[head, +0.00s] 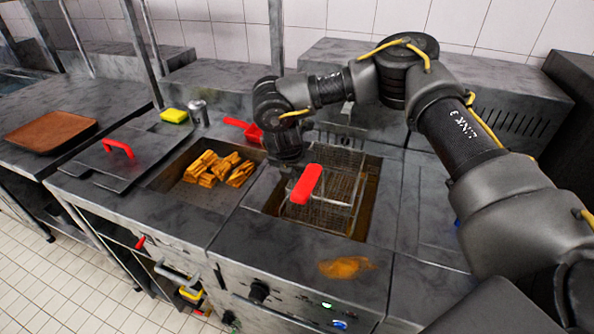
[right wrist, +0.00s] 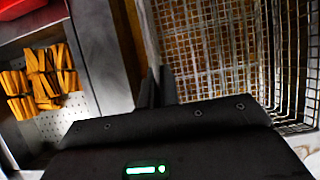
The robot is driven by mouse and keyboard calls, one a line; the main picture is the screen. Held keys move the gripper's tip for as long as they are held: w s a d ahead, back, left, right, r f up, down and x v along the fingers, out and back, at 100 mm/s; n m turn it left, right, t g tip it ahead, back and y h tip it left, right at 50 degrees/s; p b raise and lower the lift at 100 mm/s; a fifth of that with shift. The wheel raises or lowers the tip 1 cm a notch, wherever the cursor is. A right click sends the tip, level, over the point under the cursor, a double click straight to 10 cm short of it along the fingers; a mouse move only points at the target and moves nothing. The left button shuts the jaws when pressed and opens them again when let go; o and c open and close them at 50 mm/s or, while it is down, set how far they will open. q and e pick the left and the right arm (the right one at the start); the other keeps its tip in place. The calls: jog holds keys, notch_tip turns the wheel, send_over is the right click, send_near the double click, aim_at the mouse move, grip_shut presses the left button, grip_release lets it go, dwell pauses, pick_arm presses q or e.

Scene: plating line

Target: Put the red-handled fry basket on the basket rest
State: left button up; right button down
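The wire fry basket (head: 338,190) sits in the fryer well, its red handle (head: 306,184) sticking up toward the front. My right gripper (head: 292,162) points down at the basket's left side, just behind the handle in the head view. In the right wrist view its dark fingers (right wrist: 157,87) appear close together beside the basket mesh (right wrist: 205,50). Whether they are shut on the basket's frame is unclear. The red handle does not show there. I cannot make out a separate basket rest for certain. My left gripper is not in view.
Fries (head: 218,169) lie in the bay left of the fryer. A red-handled lid (head: 95,165), a yellow sponge (head: 174,115), a metal shaker (head: 199,111) and a brown tray (head: 48,131) stand farther left. An orange stain (head: 346,267) marks the front counter. The right counter has free room.

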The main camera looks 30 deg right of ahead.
dwell(1.1)
jog(key=c, duration=1.6)
grip_release()
jog(key=shift+o, duration=0.2)
jog(key=v, duration=1)
jog(key=shift+s+a+r, duration=0.1)
jog(key=shift+s+r, duration=0.05)
jog(key=shift+r, duration=0.2)
